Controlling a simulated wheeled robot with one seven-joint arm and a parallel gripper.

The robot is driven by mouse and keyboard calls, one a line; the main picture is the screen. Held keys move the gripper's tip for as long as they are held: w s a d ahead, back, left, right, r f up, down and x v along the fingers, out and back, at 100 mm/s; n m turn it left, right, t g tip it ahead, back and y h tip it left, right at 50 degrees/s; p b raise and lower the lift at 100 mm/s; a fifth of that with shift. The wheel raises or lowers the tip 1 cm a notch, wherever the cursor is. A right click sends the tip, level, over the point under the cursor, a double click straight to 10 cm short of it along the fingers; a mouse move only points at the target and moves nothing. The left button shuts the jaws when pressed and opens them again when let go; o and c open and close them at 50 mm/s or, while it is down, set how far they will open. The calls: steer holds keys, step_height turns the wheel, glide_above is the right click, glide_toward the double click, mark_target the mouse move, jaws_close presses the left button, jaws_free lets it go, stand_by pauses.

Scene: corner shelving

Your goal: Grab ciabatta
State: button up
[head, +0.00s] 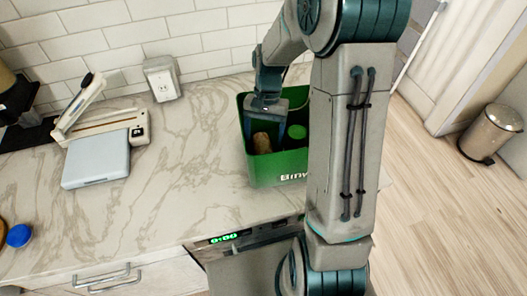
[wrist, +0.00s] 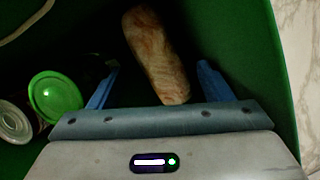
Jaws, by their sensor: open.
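The ciabatta (wrist: 157,55) is a brown, elongated loaf inside a green bin (head: 277,172) on the counter. In the head view the loaf (head: 262,142) shows at the bin's left side. My gripper (wrist: 158,82) is inside the bin with its blue fingers apart, also seen in the head view (head: 268,122). In the wrist view the loaf's near end lies between the two fingers, close to the palm, and the rest extends away beyond them. I cannot tell whether either finger touches it.
Inside the bin, left of my gripper in the wrist view, are a green-lidded container (wrist: 55,96) and a can (wrist: 14,122). The bin walls surround my gripper. A white appliance (head: 97,158) and an outlet box (head: 162,78) stand on the counter, with clear marble between them and the bin.

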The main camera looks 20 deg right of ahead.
mark_target(265, 147)
steer(key=x, duration=0.2)
steer(key=p+x, duration=0.1)
steer(key=x, duration=0.2)
steer(key=shift+w+d, duration=0.1)
steer(key=shift+d, duration=0.15)
steer(key=c, duration=1)
